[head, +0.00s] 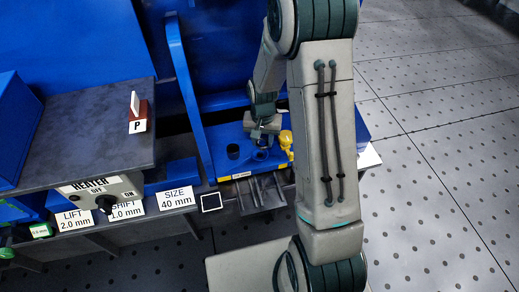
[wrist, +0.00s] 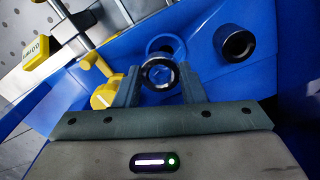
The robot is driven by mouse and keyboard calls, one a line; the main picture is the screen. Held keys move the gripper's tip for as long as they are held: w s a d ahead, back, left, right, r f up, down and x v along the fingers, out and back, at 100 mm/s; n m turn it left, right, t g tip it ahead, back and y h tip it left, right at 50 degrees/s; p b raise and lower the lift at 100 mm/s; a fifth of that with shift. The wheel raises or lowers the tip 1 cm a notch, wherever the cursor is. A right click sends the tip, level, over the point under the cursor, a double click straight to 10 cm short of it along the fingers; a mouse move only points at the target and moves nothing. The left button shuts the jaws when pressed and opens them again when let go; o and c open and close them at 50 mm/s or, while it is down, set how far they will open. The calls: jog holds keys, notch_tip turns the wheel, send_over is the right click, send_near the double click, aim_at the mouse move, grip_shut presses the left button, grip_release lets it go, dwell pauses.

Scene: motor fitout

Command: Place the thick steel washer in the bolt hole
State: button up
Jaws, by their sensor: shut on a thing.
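My gripper (wrist: 160,88) is shut on the thick steel washer (wrist: 160,73), a dark ring with a bright inner edge, held between the fingertips in the wrist view. Just beyond it is a round blue ring (wrist: 166,41) on the blue surface, which looks like the bolt hole; the washer partly overlaps it in this view. I cannot tell the height between them. In the head view my gripper (head: 263,134) hangs over the blue plate, just above the blue ring (head: 260,155) in the picture. The washer is not clearly visible there.
A dark hollow cylinder (wrist: 237,43) stands right of the ring; it also shows in the head view (head: 233,151). A yellow part (wrist: 105,92) is close by my left finger. A blue upright panel (head: 188,95) and a bench with a heater box (head: 103,190) stand left.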

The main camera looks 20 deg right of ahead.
aim_at(260, 148)
jog(key=shift+w+a+f+b, duration=0.15)
jog(key=shift+f+b, duration=0.2)
jog(key=shift+f, duration=0.4)
jog(key=shift+w+f+b, duration=0.2)
jog(key=shift+f+b, duration=0.1)
jog(key=shift+f, duration=0.5)
jog(key=shift+w+a+f+b, duration=0.15)
jog(key=shift+f+b, duration=0.2)
jog(key=shift+f, duration=0.4)
jog(key=shift+f+b, duration=0.4)
jog(key=shift+f, duration=0.25)
jog(key=o, duration=1.1)
